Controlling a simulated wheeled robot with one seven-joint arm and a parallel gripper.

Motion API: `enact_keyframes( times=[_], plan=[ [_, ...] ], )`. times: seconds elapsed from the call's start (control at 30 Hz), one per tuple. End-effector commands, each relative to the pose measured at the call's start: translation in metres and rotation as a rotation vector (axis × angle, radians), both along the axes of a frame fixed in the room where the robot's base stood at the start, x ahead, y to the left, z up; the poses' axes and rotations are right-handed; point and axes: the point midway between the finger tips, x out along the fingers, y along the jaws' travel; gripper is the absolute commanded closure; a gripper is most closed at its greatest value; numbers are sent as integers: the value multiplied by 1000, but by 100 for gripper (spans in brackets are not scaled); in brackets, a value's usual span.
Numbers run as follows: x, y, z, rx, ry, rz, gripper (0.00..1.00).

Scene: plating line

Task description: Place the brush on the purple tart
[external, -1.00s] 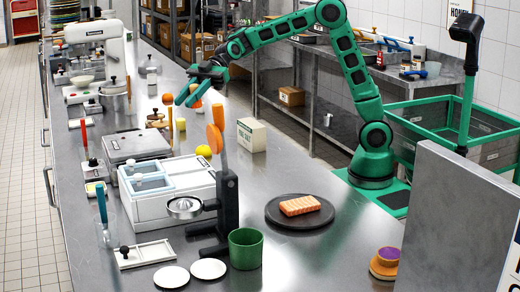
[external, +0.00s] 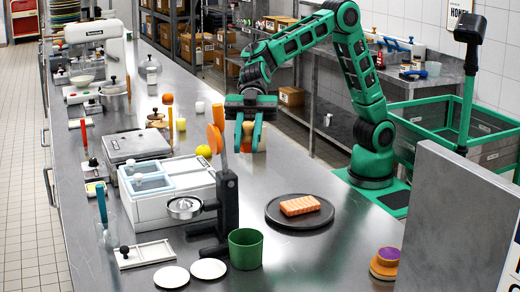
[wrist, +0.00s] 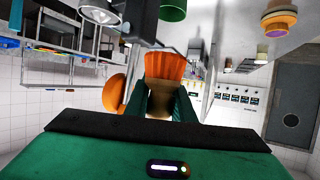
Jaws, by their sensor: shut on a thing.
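My gripper (external: 249,134) is shut and points down above the counter, behind the black stand. In the wrist view, the brush (wrist: 165,66) shows a ribbed orange end and a tan part between the dark green fingers. In the external view, the held brush is small and partly hidden by the fingers. The purple tart (external: 388,255) sits at the counter's near right, an orange-tan shell with a purple top, well apart from my gripper. It also shows at the wrist view's top right (wrist: 280,20).
A dark plate (external: 284,221) with a salmon block (external: 300,205) lies between my gripper and the tart. A green cup (external: 245,248), a black stand with an orange paddle (external: 215,138), and a white container (external: 165,190) stand left of it. Counter around the plate is bare.

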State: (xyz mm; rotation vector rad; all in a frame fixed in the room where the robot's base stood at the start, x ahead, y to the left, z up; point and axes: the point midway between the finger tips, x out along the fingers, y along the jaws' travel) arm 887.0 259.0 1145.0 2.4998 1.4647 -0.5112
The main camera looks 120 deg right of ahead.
Motion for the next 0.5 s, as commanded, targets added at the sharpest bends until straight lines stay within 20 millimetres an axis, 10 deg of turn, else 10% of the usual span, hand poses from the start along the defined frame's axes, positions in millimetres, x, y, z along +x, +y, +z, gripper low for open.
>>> enact_keyframes(
  times=[0.5],
  plan=[
    [-125,211,1,3,-1,256,100]
  ],
)
